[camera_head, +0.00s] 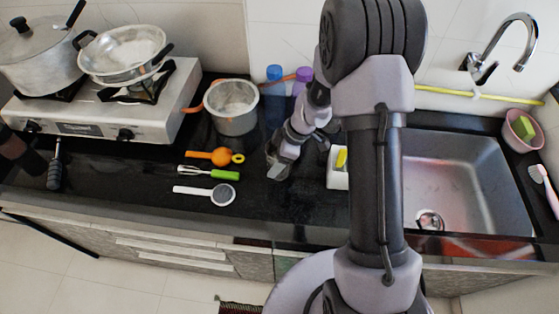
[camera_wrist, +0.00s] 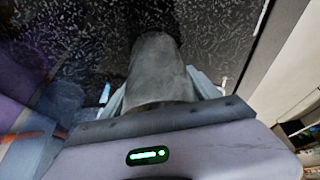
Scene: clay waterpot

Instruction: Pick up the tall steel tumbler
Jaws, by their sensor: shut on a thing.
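The tall steel tumbler (camera_wrist: 158,66) shows in the wrist view as a grey, tapered metal body in the middle, with dark speckled counter beyond it. My gripper (camera_wrist: 160,92) has one finger on each side of the tumbler and is shut on it. The tumbler's near end is hidden behind the gripper body. In the head view my gripper (camera_head: 281,167) is low over the dark counter, left of the white sponge holder. There I cannot clearly make out the tumbler from the gripper, nor tell whether it touches the counter.
A steel pot (camera_head: 231,112) and blue (camera_head: 274,82) and purple (camera_head: 302,80) bottles stand behind my gripper. Several utensils, including a white-handled strainer (camera_head: 222,194), lie to the left. The white holder (camera_head: 337,175) and sink (camera_head: 465,180) are to the right. The stove (camera_head: 75,122) is far left.

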